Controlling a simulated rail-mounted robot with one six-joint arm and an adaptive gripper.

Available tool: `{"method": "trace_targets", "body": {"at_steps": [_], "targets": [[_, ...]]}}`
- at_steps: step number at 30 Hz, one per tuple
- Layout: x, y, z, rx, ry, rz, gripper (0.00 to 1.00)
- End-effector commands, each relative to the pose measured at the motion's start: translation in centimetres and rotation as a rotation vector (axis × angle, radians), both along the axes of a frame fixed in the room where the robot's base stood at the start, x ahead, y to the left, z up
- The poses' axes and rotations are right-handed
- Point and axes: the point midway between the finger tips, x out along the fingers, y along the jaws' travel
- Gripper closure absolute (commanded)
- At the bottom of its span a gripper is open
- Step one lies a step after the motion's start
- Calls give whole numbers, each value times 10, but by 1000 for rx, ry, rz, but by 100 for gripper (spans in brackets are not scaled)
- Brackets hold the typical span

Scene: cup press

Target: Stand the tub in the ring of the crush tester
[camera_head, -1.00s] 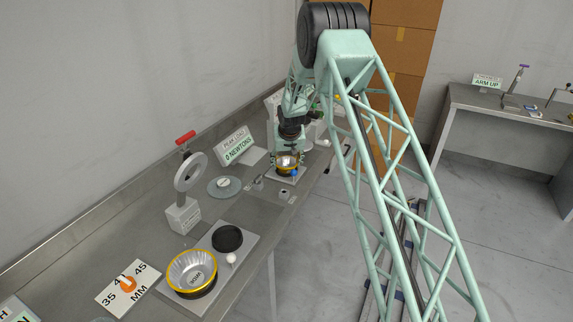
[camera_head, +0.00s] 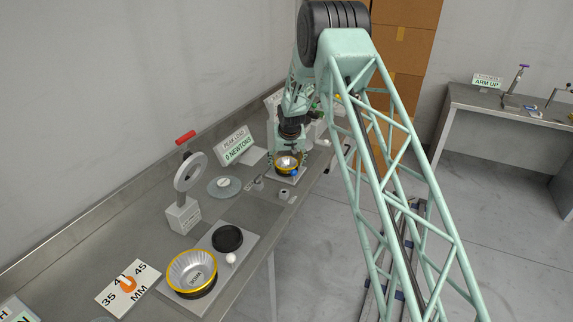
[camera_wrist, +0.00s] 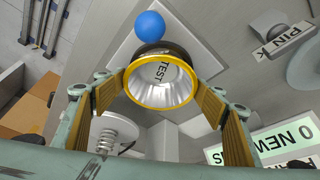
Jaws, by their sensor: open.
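A silver tub with a yellow rim (camera_wrist: 160,80) and the word TEST inside stands upright in a dark ring on a pale square plate (camera_wrist: 119,50). The tub also shows in the head view (camera_head: 288,161), at the far part of the bench, partly hidden by my gripper. A blue ball (camera_wrist: 149,26) sits beside the ring. My gripper (camera_wrist: 162,92) is open, with one yellow finger on either side of the tub; whether they touch its rim I cannot tell.
Nearer on the bench (camera_head: 110,253), another yellow-rimmed tub (camera_head: 192,270) stands on a plate beside a black disc (camera_head: 227,239) and a white ball (camera_head: 231,258). A grey ring stand with a red handle (camera_head: 183,214) and a PEAK LOAD sign (camera_head: 236,146) stand along the back.

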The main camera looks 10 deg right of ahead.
Motion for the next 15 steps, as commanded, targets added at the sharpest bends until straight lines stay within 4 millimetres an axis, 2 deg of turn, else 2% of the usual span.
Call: {"method": "trace_targets", "body": {"at_steps": [15], "targets": [[-20, 1, 46, 0, 0, 0, 35]]}}
